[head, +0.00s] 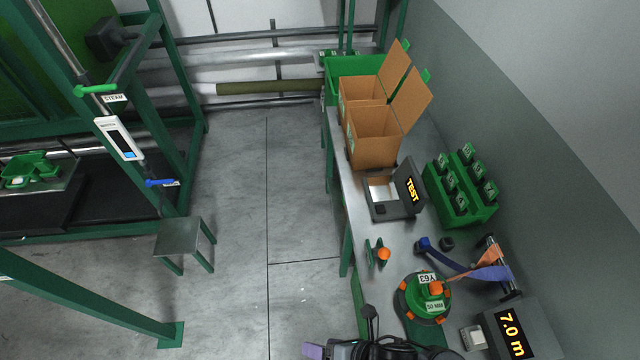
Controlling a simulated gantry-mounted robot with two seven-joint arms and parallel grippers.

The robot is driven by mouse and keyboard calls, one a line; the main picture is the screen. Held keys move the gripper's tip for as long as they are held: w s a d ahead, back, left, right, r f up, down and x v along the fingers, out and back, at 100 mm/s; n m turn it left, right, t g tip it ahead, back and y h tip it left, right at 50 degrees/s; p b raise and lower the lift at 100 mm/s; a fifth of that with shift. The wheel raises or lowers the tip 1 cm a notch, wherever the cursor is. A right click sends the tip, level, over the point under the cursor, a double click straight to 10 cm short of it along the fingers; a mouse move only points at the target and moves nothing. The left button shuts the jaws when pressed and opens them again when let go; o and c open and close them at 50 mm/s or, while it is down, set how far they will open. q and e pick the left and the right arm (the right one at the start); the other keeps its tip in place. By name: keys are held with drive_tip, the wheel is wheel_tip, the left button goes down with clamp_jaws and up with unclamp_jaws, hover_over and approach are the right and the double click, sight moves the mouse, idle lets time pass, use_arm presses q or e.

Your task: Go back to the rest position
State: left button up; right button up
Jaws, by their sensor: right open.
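My right gripper (345,338) is at the bottom edge of the head view, partly cut off. It is open, and I see nothing between its fingers. It is by the front edge of the steel table (352,205), left of the round green device with orange knobs (425,298). My left gripper is not in view.
Two open cardboard boxes (372,150), a grey TEST unit (382,208), a green rack (455,215) and a 7.0 m display (510,335) stand on the table. A small stool (180,237) stands on the left. The grey floor (265,200) between is clear.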

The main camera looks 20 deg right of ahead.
drive_tip(key=d+r+m+g+h, duration=0.1)
drive_tip(key=d+m+h, duration=0.3)
drive_tip(key=d+m, duration=0.75)
drive_tip(key=d+r+m+g+h, duration=0.1)
drive_tip(key=d+r+m+h, duration=0.3)
drive_tip(key=m, duration=1.5)
wheel_tip(320, 180, up, 10)
drive_tip(key=d+m+y+p, duration=0.1)
drive_tip(key=p, duration=1.1)
drive_tip(key=shift+s+d+f, duration=0.2)
drive_tip(key=shift+s, duration=0.25)
